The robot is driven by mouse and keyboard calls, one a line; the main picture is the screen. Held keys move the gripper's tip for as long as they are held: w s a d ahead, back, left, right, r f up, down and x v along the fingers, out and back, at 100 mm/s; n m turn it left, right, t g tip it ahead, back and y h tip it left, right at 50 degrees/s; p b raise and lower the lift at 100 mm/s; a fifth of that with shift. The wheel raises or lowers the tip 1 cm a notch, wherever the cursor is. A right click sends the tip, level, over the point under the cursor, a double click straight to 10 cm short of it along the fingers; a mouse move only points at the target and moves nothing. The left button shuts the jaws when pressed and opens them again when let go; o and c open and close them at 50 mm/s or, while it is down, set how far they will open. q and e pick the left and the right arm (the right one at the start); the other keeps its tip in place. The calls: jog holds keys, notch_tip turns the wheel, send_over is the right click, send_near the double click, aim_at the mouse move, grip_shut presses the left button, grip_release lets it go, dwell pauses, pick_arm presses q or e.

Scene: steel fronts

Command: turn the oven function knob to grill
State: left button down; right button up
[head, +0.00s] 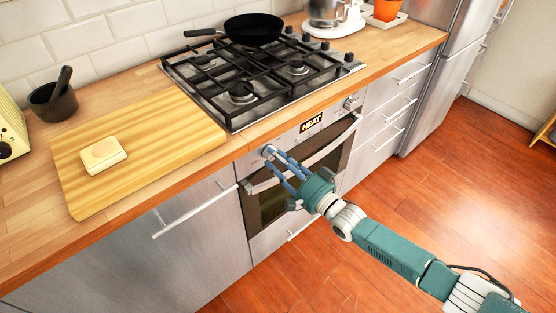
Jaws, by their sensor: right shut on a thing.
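The oven (266,205) is built in under the hob, with a steel control panel above its dark glass door. A knob at the panel's left end (267,150) is mostly covered by my right gripper's fingers. A second knob (351,103) is at the panel's right end, clear of my gripper. The display (311,123) between them reads "HEAT". My right gripper (274,156) is shut on the left knob. The knob's pointer and any grill mark cannot be made out. My left gripper is not in view.
The oven door's bar handle (325,150) runs just below the panel, close to my right gripper. The hob (250,80) with a black pan (254,29) is above. A wooden board (150,140) lies on the left counter. The floor in front is clear.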

jog(key=shift+s+a+f, duration=0.25)
jog(key=shift+f, duration=0.15)
jog(key=shift+c, duration=0.2)
jog(key=o, duration=1.2)
jog(key=shift+c, duration=0.2)
jog(key=shift+w+r, duration=0.1)
jog(key=shift+r, duration=0.1)
jog(key=shift+s+d, duration=0.4)
jog(key=v, duration=1.1)
jog(key=shift+f, duration=0.15)
